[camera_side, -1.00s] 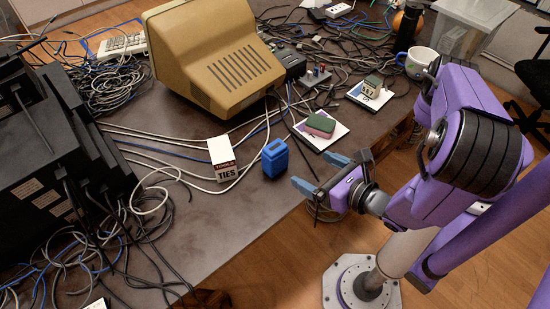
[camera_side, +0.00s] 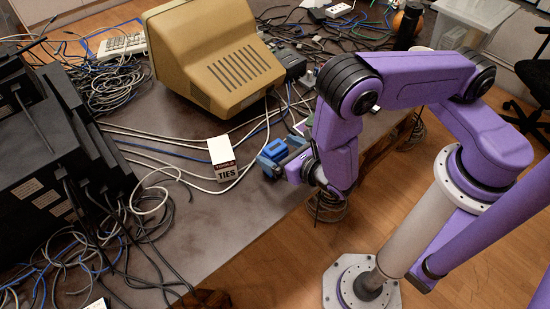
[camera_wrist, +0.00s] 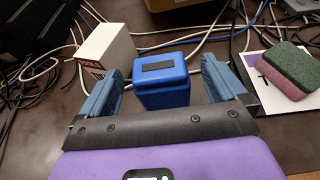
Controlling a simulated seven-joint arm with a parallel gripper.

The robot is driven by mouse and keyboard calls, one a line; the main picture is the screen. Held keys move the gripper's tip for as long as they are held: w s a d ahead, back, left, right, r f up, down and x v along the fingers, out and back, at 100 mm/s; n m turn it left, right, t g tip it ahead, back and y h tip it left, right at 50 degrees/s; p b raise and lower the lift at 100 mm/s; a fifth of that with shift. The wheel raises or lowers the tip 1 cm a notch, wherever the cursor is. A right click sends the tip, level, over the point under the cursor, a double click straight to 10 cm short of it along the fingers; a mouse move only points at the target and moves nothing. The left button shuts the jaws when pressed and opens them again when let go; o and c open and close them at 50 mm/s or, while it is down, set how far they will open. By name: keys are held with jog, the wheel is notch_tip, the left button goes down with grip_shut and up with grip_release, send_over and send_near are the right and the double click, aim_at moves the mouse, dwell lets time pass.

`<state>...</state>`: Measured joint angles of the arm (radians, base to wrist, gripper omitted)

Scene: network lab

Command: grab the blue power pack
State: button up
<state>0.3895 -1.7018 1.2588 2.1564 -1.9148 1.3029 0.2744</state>
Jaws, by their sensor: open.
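The blue power pack (camera_side: 275,149) stands on the dark table near its front edge, just right of the white ties box. In the wrist view the blue power pack (camera_wrist: 161,80) shows its top with a dark label, and it sits between the two blue-grey fingers. My gripper (camera_side: 273,165) is at the power pack, and its near finger hides part of the pack in the side view. The jaws (camera_wrist: 165,88) are open, with a gap on each side of the pack in the wrist view. I cannot tell how far down the fingers reach.
The white ties box (camera_side: 221,159) stands close to the left of the pack. A green and pink sponge (camera_wrist: 288,75) lies on a white card to the right. Cables run behind the pack. A beige monitor (camera_side: 205,50) stands farther back.

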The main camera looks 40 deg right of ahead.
aim_at(272, 144)
jog(key=shift+x, duration=1.95)
jog(key=c, duration=1.4)
jog(key=shift+o, duration=0.2)
jog(key=shift+r, duration=0.15)
jog(key=shift+r, duration=0.65)
jog(key=s+d+r, duration=0.2)
jog(key=s+r, duration=0.3)
jog(key=s, duration=0.1)
jog(key=s+d+r, duration=0.3)
jog(key=s+r, duration=0.3)
jog(key=s, duration=0.1)
jog(key=shift+d+r, duration=0.2)
jog(key=shift+d, duration=0.1)
